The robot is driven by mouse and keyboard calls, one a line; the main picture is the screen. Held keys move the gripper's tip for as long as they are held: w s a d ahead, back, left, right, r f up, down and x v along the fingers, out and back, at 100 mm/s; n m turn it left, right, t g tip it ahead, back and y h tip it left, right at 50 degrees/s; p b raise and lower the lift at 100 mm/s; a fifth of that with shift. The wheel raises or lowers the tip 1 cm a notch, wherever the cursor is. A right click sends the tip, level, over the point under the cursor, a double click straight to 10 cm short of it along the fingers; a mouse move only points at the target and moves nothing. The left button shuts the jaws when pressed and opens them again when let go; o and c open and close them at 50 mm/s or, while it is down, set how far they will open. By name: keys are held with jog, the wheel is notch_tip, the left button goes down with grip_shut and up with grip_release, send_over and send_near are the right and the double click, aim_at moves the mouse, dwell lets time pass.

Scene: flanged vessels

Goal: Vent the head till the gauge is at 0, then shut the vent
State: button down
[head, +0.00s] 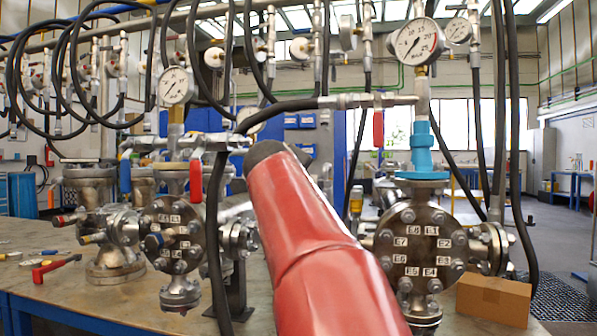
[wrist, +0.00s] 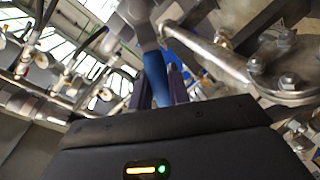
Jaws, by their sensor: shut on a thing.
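In the wrist view my gripper (wrist: 157,90) is shut on a blue handle (wrist: 156,76) that joins a metal valve body. In the head view my red arm covers the gripper and the held handle. A large dial gauge (head: 418,41) stands above a blue fitting (head: 421,150) on the right flanged vessel (head: 413,242); its needle is too small to read surely. A smaller gauge (head: 176,85) stands over the left flanged vessel (head: 178,240). Red-handled valves show on the left (head: 196,181) and right (head: 378,129) pipework. I cannot tell which gauge belongs to the held valve.
Black hoses (head: 501,120) hang around both vessels, close to my arm. A cardboard box (head: 494,298) sits on the bench at the right. A red-handled tool (head: 55,267) lies on the bench (head: 60,295) at the left. The open floor is at the far right.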

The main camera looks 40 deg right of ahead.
jog(key=shift+w+a+f+n+g+h, duration=0.15)
jog(key=shift+f+n+g, duration=0.1)
jog(key=shift+f+n, duration=0.5)
jog(key=shift+w+a+f+n+g+h, duration=0.1)
jog(key=shift+f+n+g+h, duration=0.1)
jog(key=shift+f+n, duration=0.6)
jog(key=shift+w+a+f+n+g+h, duration=0.15)
jog(key=shift+f+n+g, duration=0.2)
jog(key=shift+n, duration=0.7)
jog(key=shift+d+f, duration=0.1)
jog(key=c, duration=1.4)
grip_release()
jog(key=shift+c, duration=0.2)
jog(key=shift+o, duration=0.3)
jog(key=shift+s, duration=0.1)
jog(key=v, duration=0.7)
jog(key=shift+s+a, duration=0.2)
jog(key=shift+a, duration=0.1)
